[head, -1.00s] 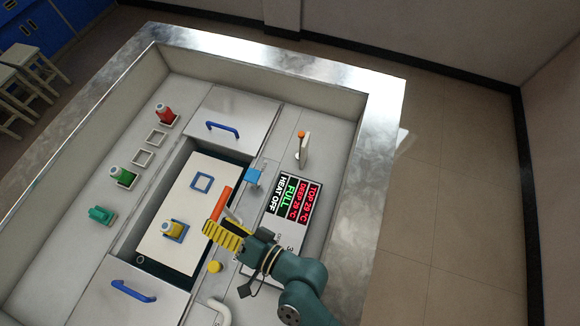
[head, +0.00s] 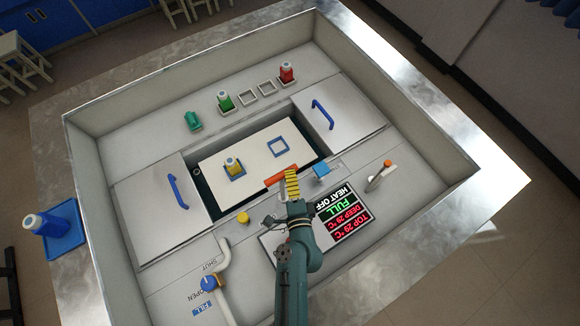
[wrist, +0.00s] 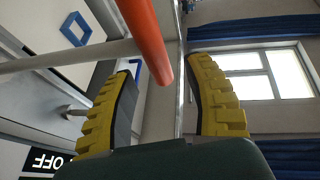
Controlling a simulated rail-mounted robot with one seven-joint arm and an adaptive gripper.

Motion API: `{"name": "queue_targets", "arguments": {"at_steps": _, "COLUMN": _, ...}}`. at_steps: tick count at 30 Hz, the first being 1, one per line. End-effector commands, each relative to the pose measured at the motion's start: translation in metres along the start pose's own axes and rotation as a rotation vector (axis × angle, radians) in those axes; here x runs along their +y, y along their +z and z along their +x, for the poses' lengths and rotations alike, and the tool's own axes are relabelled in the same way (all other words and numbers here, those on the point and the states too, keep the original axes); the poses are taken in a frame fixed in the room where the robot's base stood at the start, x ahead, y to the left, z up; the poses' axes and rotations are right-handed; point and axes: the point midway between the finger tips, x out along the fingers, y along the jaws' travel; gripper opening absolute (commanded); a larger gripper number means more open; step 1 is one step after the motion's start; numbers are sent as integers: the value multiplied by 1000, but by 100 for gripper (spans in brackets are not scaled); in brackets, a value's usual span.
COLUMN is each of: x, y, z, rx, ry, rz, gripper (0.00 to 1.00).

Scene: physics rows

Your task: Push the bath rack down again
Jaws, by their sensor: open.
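The bath rack (head: 238,181) is a white plate in the rectangular bath opening, with a dark gap along parts of its edge. A yellow bottle (head: 233,167) stands in one blue square holder on it; the other blue square (head: 278,147) is empty. An orange handle bar (head: 280,178) is at the rack's near side. My gripper (head: 291,177), with yellow ribbed fingers, is at the handle's right end. In the wrist view, the orange handle (wrist: 148,38) runs between the spread fingers, and a pale rod meets it. I cannot tell whether the fingers touch it.
Covers with blue handles (head: 323,115) (head: 173,190) flank the bath. A red bottle (head: 287,72), a green bottle (head: 225,101) and a teal piece (head: 193,121) stand behind.

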Motion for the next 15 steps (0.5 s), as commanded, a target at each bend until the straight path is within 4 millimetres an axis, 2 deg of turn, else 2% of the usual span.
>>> {"name": "queue_targets", "arguments": {"at_steps": 3, "x": 0, "y": 0, "z": 22, "rx": 0, "ry": -1, "rz": -1, "gripper": 52}}
{"name": "queue_targets", "arguments": {"at_steps": 6, "x": 1, "y": 0, "z": 32, "rx": 0, "ry": 0, "rz": -1, "gripper": 52}}
{"name": "queue_targets", "arguments": {"at_steps": 15, "x": 1, "y": 0, "z": 38, "rx": 0, "ry": 1, "rz": -1, "gripper": 52}}
